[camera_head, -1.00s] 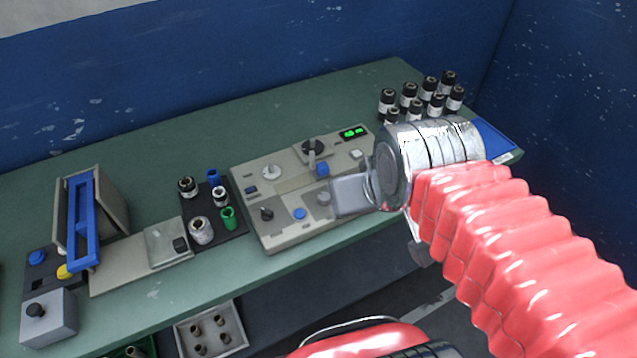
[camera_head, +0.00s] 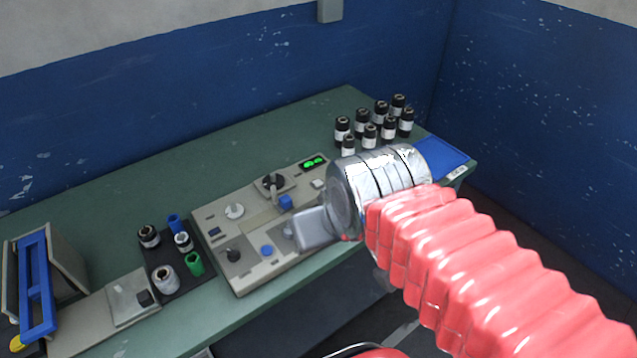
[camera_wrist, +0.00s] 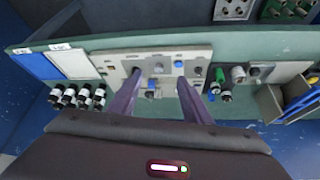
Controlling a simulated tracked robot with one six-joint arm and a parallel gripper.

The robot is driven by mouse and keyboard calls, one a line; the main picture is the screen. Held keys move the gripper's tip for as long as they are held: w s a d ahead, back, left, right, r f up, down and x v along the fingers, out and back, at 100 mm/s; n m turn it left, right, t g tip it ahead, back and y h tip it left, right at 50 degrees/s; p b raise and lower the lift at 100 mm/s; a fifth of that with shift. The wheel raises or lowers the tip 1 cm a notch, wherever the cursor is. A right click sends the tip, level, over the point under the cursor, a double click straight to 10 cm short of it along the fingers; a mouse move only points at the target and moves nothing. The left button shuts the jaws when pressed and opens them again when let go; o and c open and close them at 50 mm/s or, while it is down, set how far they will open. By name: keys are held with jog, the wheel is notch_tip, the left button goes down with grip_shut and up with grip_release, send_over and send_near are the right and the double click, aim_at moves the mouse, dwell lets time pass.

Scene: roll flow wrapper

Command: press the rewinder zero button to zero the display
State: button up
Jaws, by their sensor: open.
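The rewinder panel (camera_head: 215,233) is a beige slab on the green bench, with knobs, a crank and buttons. Its small green-lit display (camera_head: 313,162) is at the far right corner; the digits are too small to read. A pale square button (camera_head: 318,184) sits just in front of the display, and a round blue button (camera_head: 267,251) is near the front edge. No label shows which is the zero button. My gripper (camera_head: 297,230) is over the panel's front right part, open and empty. In the wrist view my gripper (camera_wrist: 158,80) has its two fingers spread over the panel (camera_wrist: 198,55).
Black-and-white rolls (camera_head: 370,135) stand in a group behind the panel's right end. A blue tray (camera_head: 445,155) lies at the bench's right end. A dark mat (camera_head: 196,280) with several spools is left of the panel. Blue walls close the back and right.

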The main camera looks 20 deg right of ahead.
jog(key=shift+c, duration=0.4)
grip_shut()
dwell(1.2)
